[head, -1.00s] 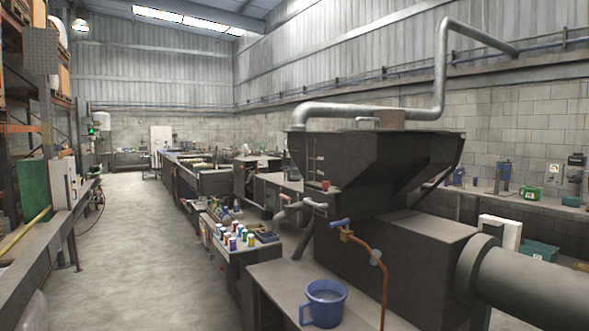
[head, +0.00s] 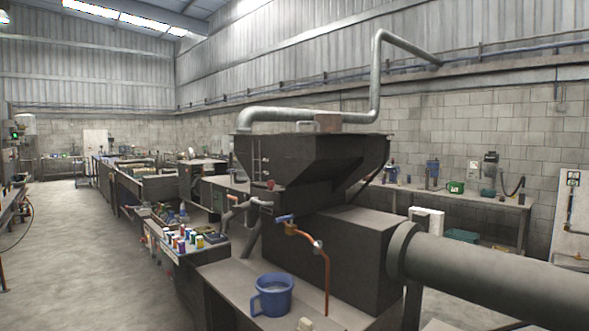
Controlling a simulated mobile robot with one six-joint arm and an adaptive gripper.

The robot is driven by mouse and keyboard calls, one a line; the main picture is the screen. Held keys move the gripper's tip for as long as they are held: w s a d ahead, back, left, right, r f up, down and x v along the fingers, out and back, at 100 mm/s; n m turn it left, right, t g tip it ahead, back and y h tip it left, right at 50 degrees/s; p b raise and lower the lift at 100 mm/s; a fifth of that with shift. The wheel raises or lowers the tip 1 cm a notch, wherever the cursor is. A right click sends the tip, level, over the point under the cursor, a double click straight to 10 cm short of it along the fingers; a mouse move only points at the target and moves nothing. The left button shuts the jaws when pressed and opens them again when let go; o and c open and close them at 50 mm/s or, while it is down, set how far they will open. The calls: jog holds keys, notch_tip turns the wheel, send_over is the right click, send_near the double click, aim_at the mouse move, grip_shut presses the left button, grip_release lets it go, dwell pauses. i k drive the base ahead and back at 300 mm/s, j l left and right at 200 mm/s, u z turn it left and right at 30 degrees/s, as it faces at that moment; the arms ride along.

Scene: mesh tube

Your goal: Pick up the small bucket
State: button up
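A small blue bucket (head: 273,295) with a side handle stands upright on a grey bench (head: 225,275) at the bottom middle of the head view. Something pale, perhaps liquid, shows inside it. The handle is on its left side. My gripper is not in view, and nothing is seen touching the bucket.
A dark hopper machine (head: 310,165) with a thick pipe (head: 490,285) stands behind and right of the bucket. An orange hose (head: 326,270) hangs just right of it. Several colored cans (head: 182,240) stand on a bench further back. Open concrete floor (head: 80,260) lies left.

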aim_at(271, 298)
jog(key=i+j+u, duration=0.1)
jog(key=i+j, duration=0.3)
jog(key=i+j+u, duration=0.15)
jog(key=i+j, duration=0.25)
jog(key=i, duration=0.2)
jog(key=i+j+u, duration=0.1)
jog(key=i+j, duration=0.2)
jog(key=i, duration=0.2)
jog(key=i+j+u, duration=0.15)
jog(key=i, duration=0.4)
jog(key=j, duration=0.1)
